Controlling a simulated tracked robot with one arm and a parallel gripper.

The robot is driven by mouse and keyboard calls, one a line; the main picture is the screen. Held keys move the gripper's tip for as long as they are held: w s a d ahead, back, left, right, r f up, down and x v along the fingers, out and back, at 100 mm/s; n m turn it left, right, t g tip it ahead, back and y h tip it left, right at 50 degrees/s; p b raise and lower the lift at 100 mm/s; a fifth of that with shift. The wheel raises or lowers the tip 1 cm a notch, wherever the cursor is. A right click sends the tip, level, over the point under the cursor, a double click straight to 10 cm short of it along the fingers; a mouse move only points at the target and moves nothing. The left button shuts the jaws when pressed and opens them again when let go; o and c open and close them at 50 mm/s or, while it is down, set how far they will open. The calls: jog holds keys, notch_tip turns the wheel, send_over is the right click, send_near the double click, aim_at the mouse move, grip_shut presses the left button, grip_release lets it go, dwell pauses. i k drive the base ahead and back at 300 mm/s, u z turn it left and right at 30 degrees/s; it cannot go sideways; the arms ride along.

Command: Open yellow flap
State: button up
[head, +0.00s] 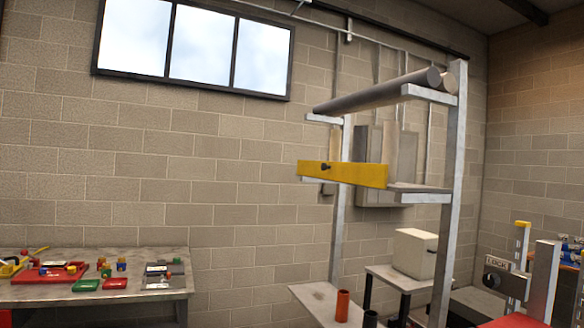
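The yellow flap (352,174) is a long flat yellow panel right of the picture's middle. It has a small black knob near its left end. It stands upright along the front of the middle shelf of a grey metal rack (448,200). I cannot tell whether it is hinged, or at which edge. My gripper does not show in this view, so its opening and its distance from the flap cannot be seen.
Grey pipes (375,92) lie on the rack's top arms. Below are a white box (414,252) and an orange cylinder (342,305). A workbench (100,296) with small coloured parts stands at left. The centre floor is out of view.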

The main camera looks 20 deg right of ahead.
aim_at(370, 175)
jog(key=i, duration=1.25)
jog(key=z, duration=0.3)
jog(key=i, duration=1.35)
jog(key=z, duration=0.2)
